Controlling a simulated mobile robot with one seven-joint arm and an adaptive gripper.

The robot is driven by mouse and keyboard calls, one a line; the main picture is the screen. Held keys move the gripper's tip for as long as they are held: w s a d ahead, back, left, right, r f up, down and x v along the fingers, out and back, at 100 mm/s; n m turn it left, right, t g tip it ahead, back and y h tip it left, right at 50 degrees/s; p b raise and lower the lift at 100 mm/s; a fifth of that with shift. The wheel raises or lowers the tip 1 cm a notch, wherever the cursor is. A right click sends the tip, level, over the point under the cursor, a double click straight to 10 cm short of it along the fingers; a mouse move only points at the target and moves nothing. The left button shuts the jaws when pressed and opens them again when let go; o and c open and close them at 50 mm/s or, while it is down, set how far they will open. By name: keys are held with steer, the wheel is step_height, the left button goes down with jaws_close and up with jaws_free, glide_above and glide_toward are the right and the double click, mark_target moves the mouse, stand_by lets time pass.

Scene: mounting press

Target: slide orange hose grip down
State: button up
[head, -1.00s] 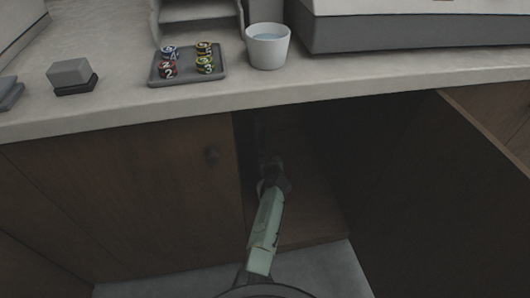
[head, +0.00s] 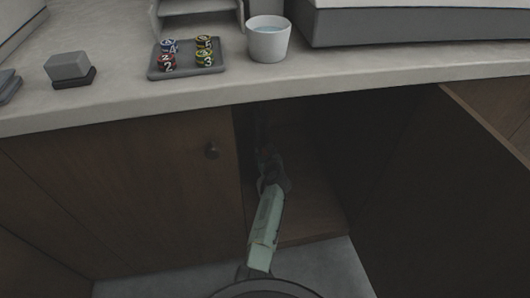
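My arm reaches from the bottom centre into the open, dark cabinet under the counter. My gripper (head: 267,155) is inside, near the left edge of the opening. It is too dark and small to see whether its fingers are open or shut. I cannot make out an orange hose grip; the cabinet's inside is in deep shadow, and my arm covers part of it.
The open cabinet door (head: 450,190) stands at the right. The closed door (head: 120,190) with a round knob (head: 212,150) is at the left. On the counter (head: 130,108) are a tray (head: 188,73) of numbered pieces, a white cup (head: 268,40) and a grey block (head: 69,68).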

step_height(320, 180, up, 10)
steer(key=shift+r, duration=0.1)
stand_by(0.4)
steer(key=shift+s, duration=0.1)
